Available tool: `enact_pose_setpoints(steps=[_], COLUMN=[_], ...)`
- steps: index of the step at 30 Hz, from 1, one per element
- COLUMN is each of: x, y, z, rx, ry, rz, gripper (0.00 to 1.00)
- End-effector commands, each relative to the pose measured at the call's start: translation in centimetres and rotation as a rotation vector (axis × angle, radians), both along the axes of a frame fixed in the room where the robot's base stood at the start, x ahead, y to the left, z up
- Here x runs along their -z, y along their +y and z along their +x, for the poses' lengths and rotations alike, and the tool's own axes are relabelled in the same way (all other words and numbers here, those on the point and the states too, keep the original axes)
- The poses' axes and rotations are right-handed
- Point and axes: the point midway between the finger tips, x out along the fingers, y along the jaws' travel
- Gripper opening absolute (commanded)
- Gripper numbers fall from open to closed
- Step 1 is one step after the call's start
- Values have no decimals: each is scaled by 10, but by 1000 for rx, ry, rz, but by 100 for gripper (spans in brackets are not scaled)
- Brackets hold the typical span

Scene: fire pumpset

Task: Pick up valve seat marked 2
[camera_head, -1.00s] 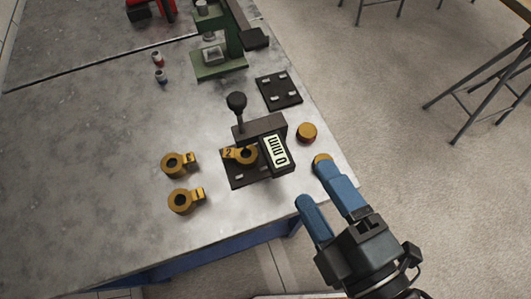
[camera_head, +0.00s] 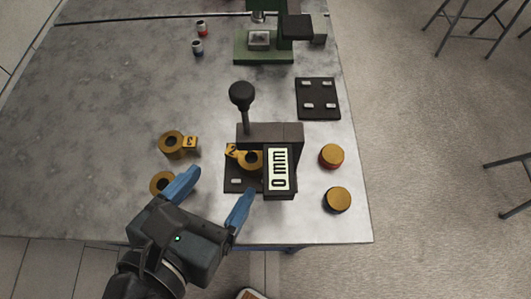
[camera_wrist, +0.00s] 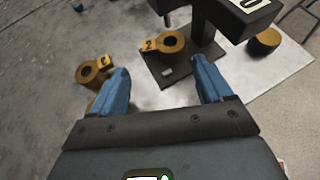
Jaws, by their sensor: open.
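The valve seat marked 2 (camera_head: 247,160) is a brass ring with a numbered tab. It sits on the black base of the measuring device (camera_head: 270,133), partly under its head, with the tab to the left. In the wrist view the seat (camera_wrist: 164,43) lies beyond the fingertips, between them. My gripper (camera_head: 218,188) is open and empty, in front of and slightly left of the device. The left finger partly covers another brass seat (camera_head: 160,184), whose mark is hidden in the head view. The seat marked 3 (camera_head: 173,145) lies on the table to the left.
The device has a black-knobbed lever (camera_head: 242,96) and a display reading 0 mm. Two brass caps (camera_head: 332,156) stand to its right near the table edge. A black plate with pegs (camera_head: 318,98) and a green press (camera_head: 263,45) stand behind.

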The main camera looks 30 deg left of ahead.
Motion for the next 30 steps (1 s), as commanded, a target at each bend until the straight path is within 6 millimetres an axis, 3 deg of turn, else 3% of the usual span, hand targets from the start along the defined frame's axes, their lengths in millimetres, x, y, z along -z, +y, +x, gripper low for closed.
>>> enact_pose_setpoints(steps=[18,26,30], x=[32,33,33], y=[6,6,6], z=[63,67,66], rx=[2,1,1], ry=[3,2,2], rz=[-3,-2,-2], gripper=[79,79,68])
